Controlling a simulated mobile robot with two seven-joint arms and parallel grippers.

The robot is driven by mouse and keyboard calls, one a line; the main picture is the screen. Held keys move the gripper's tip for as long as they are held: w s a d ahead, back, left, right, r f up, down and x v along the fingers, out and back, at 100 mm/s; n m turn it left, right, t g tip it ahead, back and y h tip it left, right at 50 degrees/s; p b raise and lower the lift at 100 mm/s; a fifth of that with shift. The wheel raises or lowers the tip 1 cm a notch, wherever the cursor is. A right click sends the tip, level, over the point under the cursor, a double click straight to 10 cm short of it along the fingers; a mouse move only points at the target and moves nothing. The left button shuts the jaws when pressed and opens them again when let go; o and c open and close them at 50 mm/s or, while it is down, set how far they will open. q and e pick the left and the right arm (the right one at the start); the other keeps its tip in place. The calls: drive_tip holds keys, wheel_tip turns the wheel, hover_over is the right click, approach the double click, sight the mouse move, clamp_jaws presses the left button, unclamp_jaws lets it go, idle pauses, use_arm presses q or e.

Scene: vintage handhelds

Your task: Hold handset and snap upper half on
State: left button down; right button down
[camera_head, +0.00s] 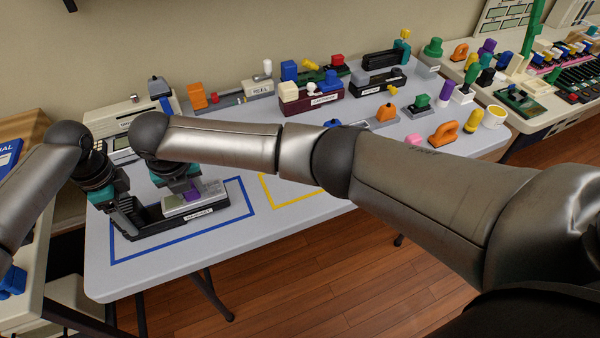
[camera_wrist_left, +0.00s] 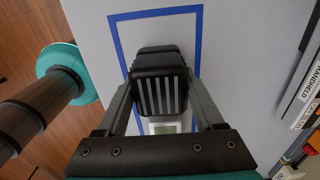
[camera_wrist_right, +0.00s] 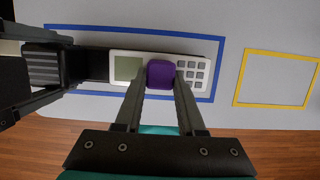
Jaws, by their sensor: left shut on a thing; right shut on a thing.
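The handset (camera_head: 205,214) is a long black base with a white label, lying inside the blue taped outline. My left gripper (camera_wrist_left: 160,92) is shut on the handset's ribbed black end block (camera_wrist_left: 157,62). The upper half (camera_wrist_right: 128,68) is a pale slab with a grey-green screen, a keypad and a purple knob (camera_wrist_right: 161,73). My right gripper (camera_wrist_right: 160,90) is shut on that knob from above. The upper half lies over the base, lined up along it in the right wrist view; whether it is fully seated I cannot tell.
A yellow taped outline (camera_wrist_right: 238,88) right of the blue one is empty in the right wrist view. Several coloured handheld parts stand along the back and right of the grey table (camera_head: 270,222). A pale machine (camera_head: 118,125) stands behind my left gripper. My right arm crosses above the table.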

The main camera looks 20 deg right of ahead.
use_arm(q)
drive_tip(key=shift+s+f, duration=0.2)
drive_tip(key=shift+f, duration=0.05)
use_arm(e)
drive_tip(key=shift+f, duration=0.3)
drive_tip(key=shift+c, duration=2.2)
unclamp_jaws()
drive_tip(key=shift+c, duration=1.3)
drive_tip(key=shift+r, duration=0.1)
drive_tip(key=shift+r, duration=3.45)
use_arm(q)
drive_tip(key=shift+c, duration=2.3)
unclamp_jaws()
drive_tip(key=o, duration=0.5)
drive_tip(key=shift+w+r, duration=0.15)
drive_tip(key=shift+w, duration=0.05)
drive_tip(key=shift+c, duration=0.2)
